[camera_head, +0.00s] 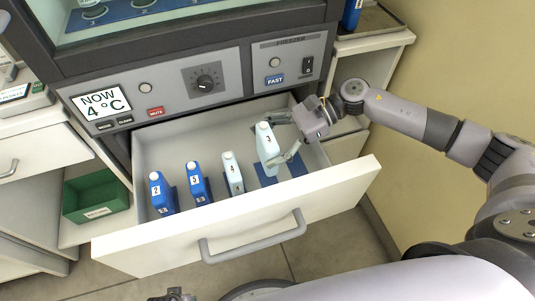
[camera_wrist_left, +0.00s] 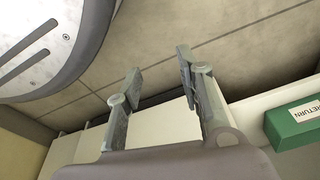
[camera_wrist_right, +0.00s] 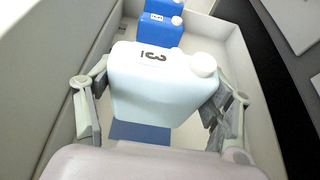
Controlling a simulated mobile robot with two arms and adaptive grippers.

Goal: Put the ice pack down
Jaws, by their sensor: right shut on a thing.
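The pale, nearly white ice pack marked 3 (camera_head: 267,148) is upright at the right end of the open freezer drawer (camera_head: 335,182). My right gripper (camera_head: 286,139) is shut on it from the right side; in the right wrist view the ice pack (camera_wrist_right: 155,90) sits between the two fingers. A blue mat (camera_wrist_right: 140,132) shows below it; I cannot tell whether the pack touches it. My left gripper (camera_wrist_left: 157,85) is open and empty in the left wrist view, over the floor. Only a small part of it shows at the bottom of the head view.
Two blue packs (camera_head: 161,195) (camera_head: 197,184) and another pale pack (camera_head: 232,173) stand in a row left of the held pack. The freezer panel (camera_head: 290,62) rises behind the drawer. A green bin (camera_head: 97,197) sits on the left shelf, and a wall is at the right.

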